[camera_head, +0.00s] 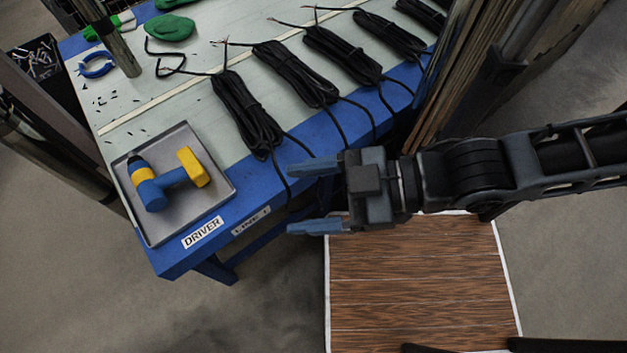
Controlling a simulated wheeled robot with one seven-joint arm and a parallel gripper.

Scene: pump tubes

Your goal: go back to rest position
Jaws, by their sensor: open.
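My gripper (312,197) reaches in from the right with its two blue fingers spread apart and nothing between them. It points left, over the front edge of the blue-edged table (290,165) and the floor beside it. My dark arm runs from the gripper to the right edge of the picture. A blue and yellow driver (168,184) lies in a grey metal tray (217,203) at the table's near left corner, left of the gripper and apart from it.
Several black cable bundles (245,115) lie in a row along the table. Green items (170,27) and a blue ring (96,65) lie at the back left. Wooden boards (455,75) stand at the upper right. A brown wood-grain surface with white edges (420,285) is below the arm.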

